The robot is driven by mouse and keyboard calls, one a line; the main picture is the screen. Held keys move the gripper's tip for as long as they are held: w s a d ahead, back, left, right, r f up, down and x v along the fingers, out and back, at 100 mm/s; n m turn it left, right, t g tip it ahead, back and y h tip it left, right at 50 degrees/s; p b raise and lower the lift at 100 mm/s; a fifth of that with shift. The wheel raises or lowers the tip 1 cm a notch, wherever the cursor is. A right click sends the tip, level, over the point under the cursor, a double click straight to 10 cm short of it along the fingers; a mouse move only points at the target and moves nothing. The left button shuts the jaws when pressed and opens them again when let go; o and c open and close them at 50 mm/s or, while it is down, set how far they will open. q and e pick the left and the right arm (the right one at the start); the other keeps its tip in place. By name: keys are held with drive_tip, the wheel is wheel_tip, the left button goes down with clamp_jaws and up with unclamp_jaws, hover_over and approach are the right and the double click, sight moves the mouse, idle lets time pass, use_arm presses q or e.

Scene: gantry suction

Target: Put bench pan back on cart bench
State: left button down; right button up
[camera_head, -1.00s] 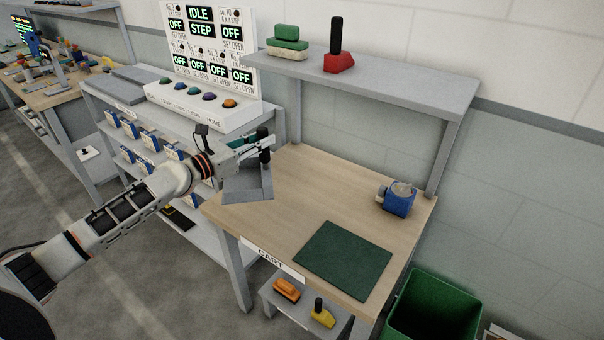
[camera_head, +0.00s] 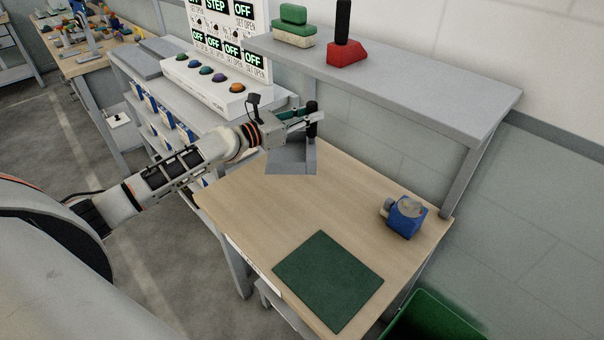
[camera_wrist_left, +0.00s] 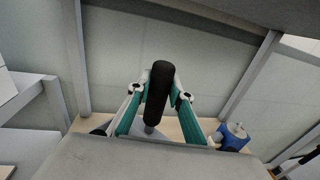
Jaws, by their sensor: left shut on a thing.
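My left gripper (camera_head: 310,116) is shut on the black upright handle of the grey bench pan (camera_head: 291,160). The pan is at the back left part of the cart bench (camera_head: 240,208), in front of the control panel's corner. I cannot tell whether the pan touches the bench top or hangs just above it. My right gripper is not in view.
A green mat (camera_head: 328,280) lies at the bench front. A blue device (camera_head: 405,217) stands at the right. A shelf (camera_head: 430,88) above the back holds a red tool (camera_head: 346,53) and green-and-white blocks (camera_head: 293,27). A green bin (camera_head: 435,318) is at lower right. The bench middle is clear.

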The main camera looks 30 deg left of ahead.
sight(309, 143)
use_arm(q)
wheel_tip(309, 143, down, 5)
drive_tip(key=shift+f+b, duration=0.15)
drive_tip(key=shift+b, duration=1.05)
drive_tip(key=shift+f+b, duration=0.75)
drive_tip(key=shift+f, duration=1.55)
drive_tip(key=c, duration=1.8)
unclamp_jaws()
drive_tip(key=shift+f, duration=0.1)
drive_tip(key=shift+c, duration=0.2)
drive_tip(key=b+v, duration=0.1)
drive_tip(key=v, duration=0.9)
drive_tip(key=shift+s+a, duration=0.1)
drive_tip(key=shift+s, duration=0.2)
drive_tip(key=shift+s+a, duration=0.35)
drive_tip(key=shift+s, duration=0.3)
drive_tip(key=shift+r, duration=0.2)
